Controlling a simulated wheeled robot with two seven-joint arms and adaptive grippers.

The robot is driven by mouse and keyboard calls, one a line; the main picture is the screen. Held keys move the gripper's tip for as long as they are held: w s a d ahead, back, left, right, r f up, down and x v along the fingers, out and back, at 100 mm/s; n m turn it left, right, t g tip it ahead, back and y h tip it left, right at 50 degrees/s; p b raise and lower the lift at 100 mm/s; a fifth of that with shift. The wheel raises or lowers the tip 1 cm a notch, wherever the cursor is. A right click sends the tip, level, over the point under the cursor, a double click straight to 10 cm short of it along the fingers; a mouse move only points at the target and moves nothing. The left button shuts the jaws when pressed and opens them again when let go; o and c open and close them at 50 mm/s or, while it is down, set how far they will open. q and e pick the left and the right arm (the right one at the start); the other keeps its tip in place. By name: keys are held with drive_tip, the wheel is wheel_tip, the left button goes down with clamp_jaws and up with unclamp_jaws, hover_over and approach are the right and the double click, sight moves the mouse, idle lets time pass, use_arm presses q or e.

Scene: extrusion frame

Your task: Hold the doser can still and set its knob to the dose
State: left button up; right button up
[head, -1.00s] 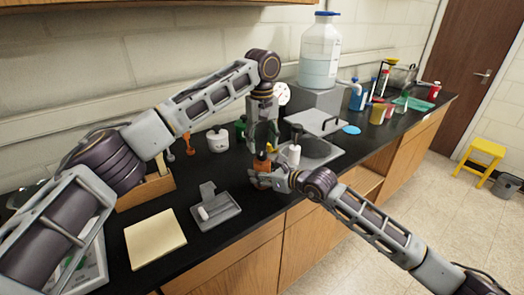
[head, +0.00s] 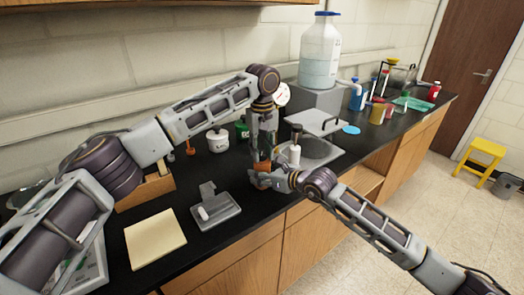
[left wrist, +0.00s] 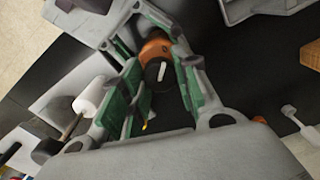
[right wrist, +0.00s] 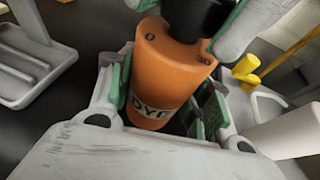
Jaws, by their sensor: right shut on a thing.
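The orange doser can (right wrist: 165,75) stands upright in my right gripper (right wrist: 165,105), whose green-padded fingers are shut on its sides. It shows partly in the head view (head: 262,167) and the left wrist view (left wrist: 154,48). Its black knob (right wrist: 197,15) is on top, with a white pointer line in the left wrist view (left wrist: 160,72). My left gripper (left wrist: 160,90) is above the can, fingers apart on either side of the knob, with gaps visible. In the head view, the left gripper (head: 263,152) points down. Marks "0" and another number show on the can's shoulder.
A grey holder (head: 215,208) and a beige pad (head: 155,238) lie at left. A white jar (head: 218,140) stands behind. The counter's front edge is close.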

use_arm(q)
drive_tip(key=shift+c, duration=1.3)
